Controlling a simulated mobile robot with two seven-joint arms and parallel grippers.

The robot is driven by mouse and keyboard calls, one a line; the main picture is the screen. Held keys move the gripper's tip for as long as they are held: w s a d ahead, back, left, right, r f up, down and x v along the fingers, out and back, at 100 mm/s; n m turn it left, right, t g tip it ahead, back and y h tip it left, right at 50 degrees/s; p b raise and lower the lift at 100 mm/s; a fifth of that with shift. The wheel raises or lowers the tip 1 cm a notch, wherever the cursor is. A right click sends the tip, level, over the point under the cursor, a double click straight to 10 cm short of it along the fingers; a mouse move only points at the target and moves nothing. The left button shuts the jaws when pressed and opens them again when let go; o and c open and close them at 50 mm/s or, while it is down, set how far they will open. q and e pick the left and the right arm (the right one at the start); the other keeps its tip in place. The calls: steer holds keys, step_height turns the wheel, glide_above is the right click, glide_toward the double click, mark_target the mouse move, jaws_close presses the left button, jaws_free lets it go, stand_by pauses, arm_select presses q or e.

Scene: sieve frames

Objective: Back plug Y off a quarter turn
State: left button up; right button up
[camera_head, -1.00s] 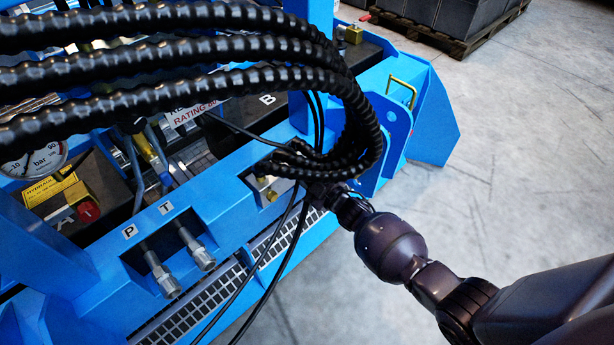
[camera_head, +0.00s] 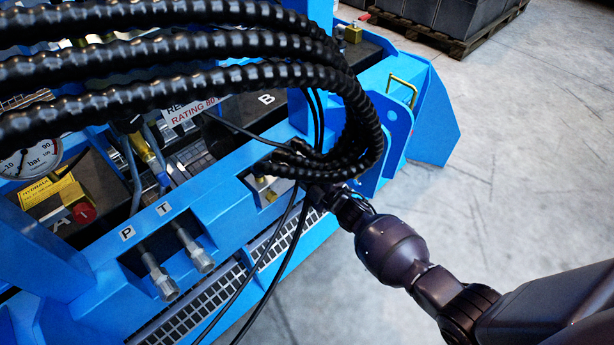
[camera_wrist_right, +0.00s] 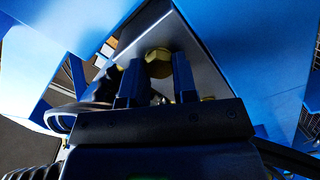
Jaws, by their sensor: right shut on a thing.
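A brass hex plug (camera_wrist_right: 158,64) sits in a grey metal block (camera_wrist_right: 185,40) in the right wrist view. My right gripper (camera_wrist_right: 157,76) has one finger on each side of it and is shut on it. No letter label shows beside this plug, so I cannot read whether it is Y. In the head view, brass fittings (camera_head: 262,183) show in the recess of the blue frame, beside the right gripper's wrist. The fingers there are hidden behind hoses and cables. My left gripper is not in view.
Thick black corrugated hoses (camera_head: 190,85) arch over the blue frame (camera_head: 225,215) and drop close to my right wrist. Thin black cables (camera_head: 288,230) hang beside it. Two steel fittings (camera_head: 195,250) sit below labels P and T.

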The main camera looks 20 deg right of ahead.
steer(key=o, duration=0.9)
arm_select(q)
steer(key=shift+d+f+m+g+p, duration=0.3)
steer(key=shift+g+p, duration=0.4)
steer(key=shift+p, duration=0.8)
arm_select(e)
steer(key=shift+v, duration=5.45)
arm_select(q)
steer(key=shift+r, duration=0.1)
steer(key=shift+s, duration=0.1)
